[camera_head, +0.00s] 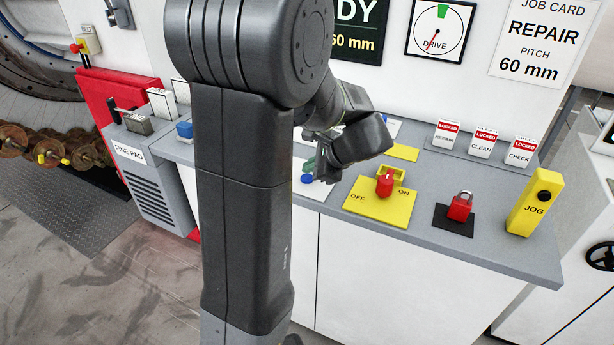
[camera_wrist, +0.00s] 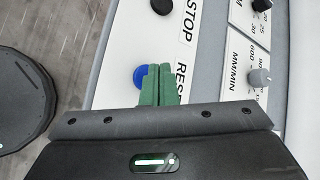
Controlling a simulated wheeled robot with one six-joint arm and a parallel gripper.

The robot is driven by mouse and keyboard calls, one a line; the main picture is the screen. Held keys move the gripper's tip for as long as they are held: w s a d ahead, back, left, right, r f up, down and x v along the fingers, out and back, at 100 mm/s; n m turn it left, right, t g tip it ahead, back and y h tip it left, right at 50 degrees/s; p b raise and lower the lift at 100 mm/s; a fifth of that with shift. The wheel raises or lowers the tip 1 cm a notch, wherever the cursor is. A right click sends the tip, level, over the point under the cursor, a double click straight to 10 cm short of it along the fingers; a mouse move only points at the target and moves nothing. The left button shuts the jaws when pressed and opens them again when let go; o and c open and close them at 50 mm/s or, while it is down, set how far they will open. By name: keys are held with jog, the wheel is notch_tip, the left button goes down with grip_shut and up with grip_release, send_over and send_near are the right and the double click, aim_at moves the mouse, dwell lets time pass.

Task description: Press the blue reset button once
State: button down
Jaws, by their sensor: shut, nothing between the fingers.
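The round blue reset button (camera_wrist: 139,77) sits on a white panel beside partly covered lettering that starts "RES". In the head view the blue button (camera_head: 306,178) shows just below my fingertips. My gripper (camera_wrist: 161,70) has green fingers that are shut together with nothing between them. The fingertips overlap the right side of the button in the wrist view. I cannot tell whether they touch it. In the head view my gripper (camera_head: 310,166) hangs over the grey console, partly hidden by my own arm.
A black button (camera_wrist: 161,5) by "STOP" and a grey knob (camera_wrist: 260,76) are near. On the console (camera_head: 480,247) stand a yellow OFF/ON plate with red switch (camera_head: 385,186), a red padlock (camera_head: 460,206), a yellow JOG box (camera_head: 535,207) and LOCKED tags (camera_head: 483,143).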

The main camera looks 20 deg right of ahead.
aim_at(310, 179)
jog(key=shift+r, duration=0.15)
notch_tip(310, 179, up, 5)
jog(key=p, duration=0.4)
dwell(0.7)
